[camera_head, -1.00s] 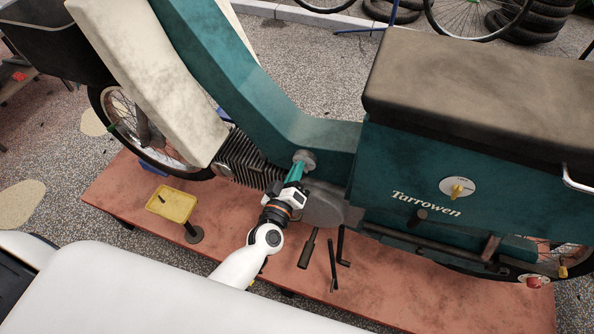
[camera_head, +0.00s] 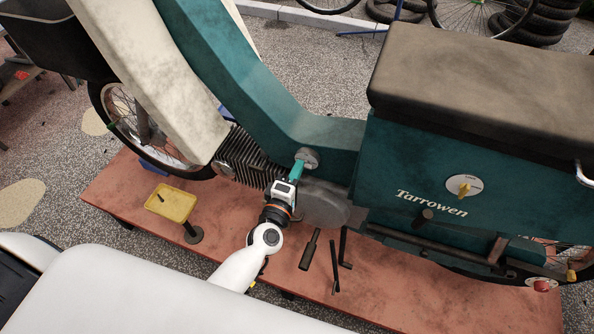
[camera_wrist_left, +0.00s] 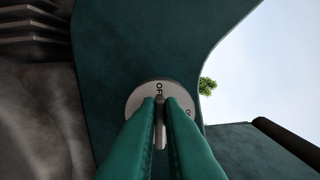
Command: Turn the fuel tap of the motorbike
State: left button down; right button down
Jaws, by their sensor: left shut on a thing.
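The fuel tap is a round pale plate (camera_head: 308,157) low on the motorbike's teal frame, above the finned engine. In the left wrist view, the plate (camera_wrist_left: 137,97) has partly hidden dark lettering, "OF" at the top and another mark at the right. A narrow grey lever (camera_wrist_left: 160,136) stands out from it. My left gripper (camera_head: 298,167) has teal fingers, shut on this lever from both sides; its fingertips (camera_wrist_left: 161,103) hide part of the plate. The lever lies in line with the fingers, below the "OF" lettering. My right gripper is not in view.
The motorbike's side panel carries another round dial with a yellow knob (camera_head: 464,188). The bike stands on a reddish platform (camera_head: 245,232).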

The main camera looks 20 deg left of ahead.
pick_arm(q)
jog(key=shift+n, duration=0.3)
jog(key=shift+f, duration=0.1)
jog(key=c, duration=1.6)
grip_release()
jog(key=shift+o, duration=0.2)
jog(key=shift+s, duration=0.1)
jog(key=s+b, duration=0.1)
jog(key=s, duration=1.1)
jog(key=shift+a+b, duration=0.2)
jog(key=shift+b, duration=0.1)
jog(key=shift+w, duration=0.1)
